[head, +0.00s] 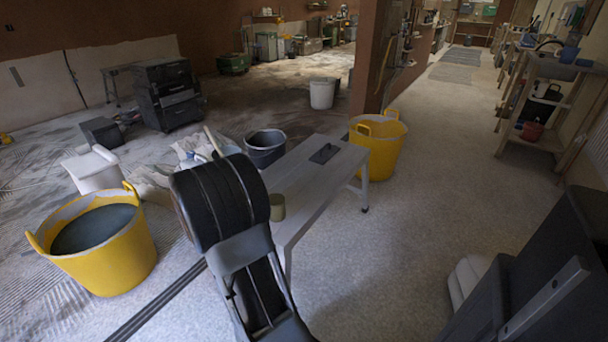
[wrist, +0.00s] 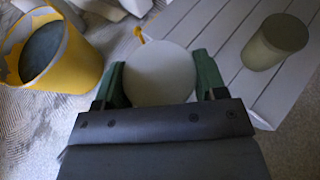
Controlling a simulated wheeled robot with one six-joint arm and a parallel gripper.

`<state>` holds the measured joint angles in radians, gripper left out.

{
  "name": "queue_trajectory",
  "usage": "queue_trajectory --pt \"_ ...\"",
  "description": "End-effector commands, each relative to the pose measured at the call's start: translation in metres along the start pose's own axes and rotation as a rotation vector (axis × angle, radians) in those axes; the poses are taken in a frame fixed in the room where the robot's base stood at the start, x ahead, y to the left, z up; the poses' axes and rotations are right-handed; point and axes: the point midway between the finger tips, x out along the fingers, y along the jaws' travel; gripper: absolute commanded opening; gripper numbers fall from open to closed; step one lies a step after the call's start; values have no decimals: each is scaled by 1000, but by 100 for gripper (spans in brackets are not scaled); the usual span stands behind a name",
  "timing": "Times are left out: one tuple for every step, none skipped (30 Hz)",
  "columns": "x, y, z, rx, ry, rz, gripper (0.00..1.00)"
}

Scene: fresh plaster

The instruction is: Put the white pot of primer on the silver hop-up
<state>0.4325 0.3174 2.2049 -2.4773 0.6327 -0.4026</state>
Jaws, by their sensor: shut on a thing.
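The white pot of primer (wrist: 160,76) shows in the wrist view as a pale round top between the two green fingers. My gripper (wrist: 160,84) is shut on it. In the head view my arm hides the gripper, and I cannot make out the held pot. The silver hop-up (head: 318,178) is a long slatted platform on legs, just right of my arm. Its slats (wrist: 222,50) lie behind and right of the pot in the wrist view. The pot overlaps the hop-up's left side in that picture; I cannot tell its height above it.
An olive pot (head: 277,207) stands on the hop-up's near end and shows right of the held pot in the wrist view (wrist: 274,42). A dark flat thing (head: 323,153) lies farther along. Yellow tubs (head: 125,255) (head: 378,150) and a dark bucket (head: 265,148) stand around.

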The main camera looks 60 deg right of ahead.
Motion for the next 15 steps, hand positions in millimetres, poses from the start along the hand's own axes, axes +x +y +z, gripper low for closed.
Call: queue_trajectory --pt "7 -21 10 18 -3 -38 37" --pt "10 -32 14 26 -4 -56 37" --pt "14 -44 20 36 -4 -77 37" --pt "16 -53 24 42 -4 -91 37" --pt "17 -61 27 47 -4 -104 37" --pt "19 -70 30 53 -5 -119 37" --pt "20 -76 33 57 -5 -128 37" --pt "21 -81 34 61 -5 -136 37" --pt "23 -87 36 65 -5 -145 37" --pt "25 -90 37 67 -4 -150 37" --pt "28 -93 38 69 -4 -155 37" --pt "34 -95 38 70 -4 -159 37" --pt "39 -96 38 71 -3 -162 37" --pt "45 -97 37 72 -3 -163 37" --pt "55 -97 36 73 -2 -164 37"
